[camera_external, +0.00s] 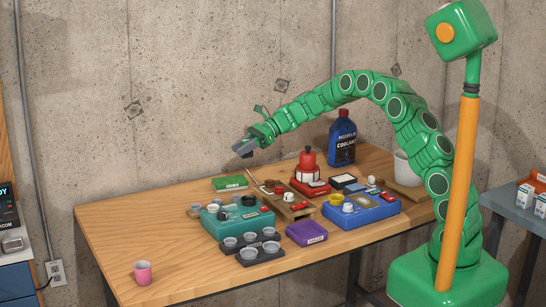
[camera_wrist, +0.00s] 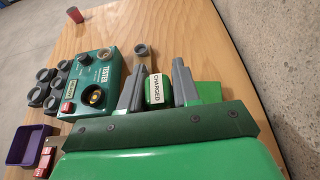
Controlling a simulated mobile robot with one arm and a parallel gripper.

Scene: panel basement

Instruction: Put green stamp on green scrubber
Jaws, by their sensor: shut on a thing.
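My gripper (camera_external: 244,148) is raised above the back of the wooden table. In the wrist view its two grey fingers (camera_wrist: 158,86) are shut on the green stamp (camera_wrist: 157,96), which has a white label reading "CHARGED". The external view does not show the stamp clearly. The green scrubber appears to be the flat green block (camera_external: 229,184) with a pale label, lying on the table below my gripper. In the wrist view a green patch that seems to be it (camera_wrist: 209,91) shows behind the right finger, partly hidden. Stamp and scrubber are apart.
A teal tester box (camera_external: 232,222), dark cup holder (camera_external: 262,254), purple box (camera_external: 306,233), blue case (camera_external: 372,214) and red device (camera_external: 310,187) crowd the table's middle. A blue coolant bottle (camera_external: 342,140) stands behind. A pink cup (camera_external: 142,272) stands front left; the left side is mostly clear.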

